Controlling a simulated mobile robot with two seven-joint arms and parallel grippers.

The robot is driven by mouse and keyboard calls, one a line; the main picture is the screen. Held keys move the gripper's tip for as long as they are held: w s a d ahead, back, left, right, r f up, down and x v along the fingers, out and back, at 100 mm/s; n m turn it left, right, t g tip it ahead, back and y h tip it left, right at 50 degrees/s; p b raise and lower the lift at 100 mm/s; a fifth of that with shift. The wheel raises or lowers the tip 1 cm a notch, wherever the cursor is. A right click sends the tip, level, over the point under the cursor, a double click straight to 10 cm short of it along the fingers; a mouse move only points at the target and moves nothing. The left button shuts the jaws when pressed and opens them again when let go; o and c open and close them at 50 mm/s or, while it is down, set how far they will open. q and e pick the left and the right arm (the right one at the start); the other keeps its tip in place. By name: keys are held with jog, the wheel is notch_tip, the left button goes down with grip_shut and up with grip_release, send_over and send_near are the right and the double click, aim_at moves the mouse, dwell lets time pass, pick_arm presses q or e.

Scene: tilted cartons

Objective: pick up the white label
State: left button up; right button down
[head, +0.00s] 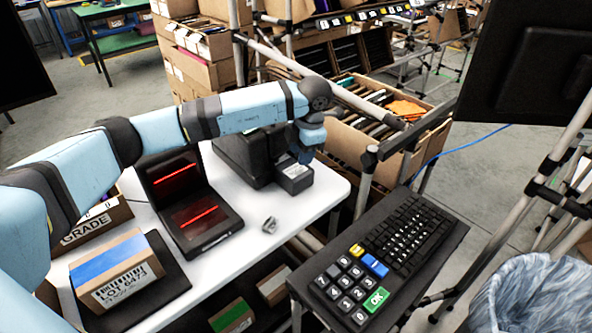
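A small whitish patch that looks like the white label (295,171) shows at the top front of the black printer (245,158) at the back of the white table. My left arm reaches in from the left across the table. Its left gripper (303,153) points down just above the front of the printer, close to the label. The fingers are small, dark and partly hidden by the wrist, so I cannot tell whether they are open or touch the label. My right gripper is not in view.
On the white table (325,190) are a black scanner with red lines (205,222), a carton with blue tape (115,268) and a small grey object (269,225). A keyboard and keypad (390,250) stand front right. A carton rack (345,140) stands behind.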

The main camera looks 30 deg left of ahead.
aim_at(299, 169)
pick_arm(q)
jog(key=f, duration=0.4)
jog(key=a+f, duration=0.1)
jog(key=f, duration=0.1)
jog(key=shift+w+f, duration=0.15)
jog(key=shift+w, duration=0.2)
grip_shut()
